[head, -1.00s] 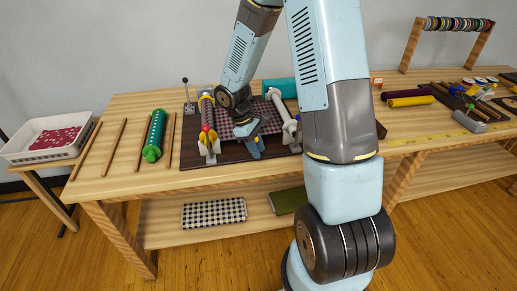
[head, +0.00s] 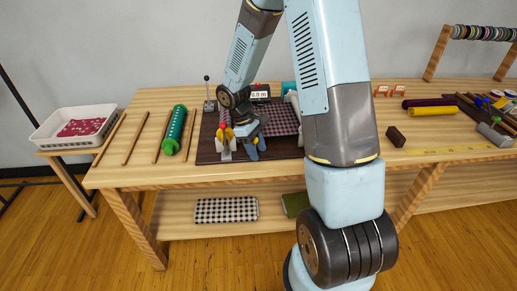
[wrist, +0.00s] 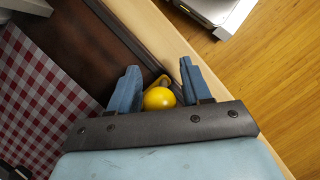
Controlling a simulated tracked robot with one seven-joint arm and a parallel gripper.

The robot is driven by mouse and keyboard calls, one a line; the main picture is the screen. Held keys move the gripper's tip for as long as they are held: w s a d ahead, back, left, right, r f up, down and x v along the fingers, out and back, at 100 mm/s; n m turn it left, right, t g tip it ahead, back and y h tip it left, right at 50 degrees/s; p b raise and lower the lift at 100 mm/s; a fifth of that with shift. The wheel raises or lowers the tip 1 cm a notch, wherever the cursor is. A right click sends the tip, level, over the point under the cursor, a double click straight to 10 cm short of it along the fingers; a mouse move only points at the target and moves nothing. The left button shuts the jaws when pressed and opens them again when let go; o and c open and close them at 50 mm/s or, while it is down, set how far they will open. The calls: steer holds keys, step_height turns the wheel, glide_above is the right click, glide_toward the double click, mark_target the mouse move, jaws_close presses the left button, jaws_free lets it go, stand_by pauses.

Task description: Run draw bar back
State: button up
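A round yellow knob (wrist: 158,99) sits between the two blue fingers of my gripper (wrist: 157,88) in the wrist view. The fingers are apart, one on each side of it, and I cannot tell whether they touch it. A dark strip (wrist: 135,32) runs from near the knob along the dark brown board; I cannot tell whether it is the draw bar. Red-and-white checked cloth (wrist: 35,100) lies beside it. In the head view my gripper (head: 252,147) is low over the front of the dark board (head: 207,152), and my arm hides part of the board and cloth (head: 283,122).
A red roller end with yellow fins (head: 226,133) stands just left of my gripper. A small display (head: 260,95) is behind it. A green roll (head: 173,130) and wooden sticks lie left. A dark block (head: 395,136) and yellow roll (head: 433,110) lie right. Floor shows past the table edge.

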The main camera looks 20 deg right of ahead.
steer(key=v, duration=1.3)
steer(key=shift+r, duration=0.25)
steer(key=shift+w+a, duration=0.15)
steer(key=shift+c, duration=0.3)
steer(key=shift+c, duration=0.6)
steer(key=s+d+m+y, duration=0.1)
steer(key=d+y, duration=0.1)
steer(key=s+d+m+y, duration=0.1)
steer(key=d, duration=0.2)
steer(key=s+d+m+g+y, duration=0.1)
steer(key=d+m+y, duration=0.1)
steer(key=d, duration=0.1)
steer(key=shift+s+d+f+y, duration=0.15)
steer(key=shift+f+y, duration=0.15)
steer(key=shift+f, duration=0.05)
jaws_close()
steer(key=d+r+m+t+y, duration=0.2)
steer(key=d+m+t+y, duration=0.3)
steer(key=d, duration=0.4)
steer(key=shift+y, duration=0.3)
steer(key=shift+s+a+r+x, duration=0.2)
steer(key=shift+a+r+x, duration=0.1)
steer(key=shift+x, duration=1.9)
steer(key=shift+s+a+r+x, duration=0.15)
steer(key=shift+a+x, duration=0.1)
steer(key=shift+x, duration=1.9)
steer(key=shift+s+a+r+x, duration=0.2)
steer(key=shift+a+r+x, duration=0.1)
steer(key=shift+x, duration=1.9)
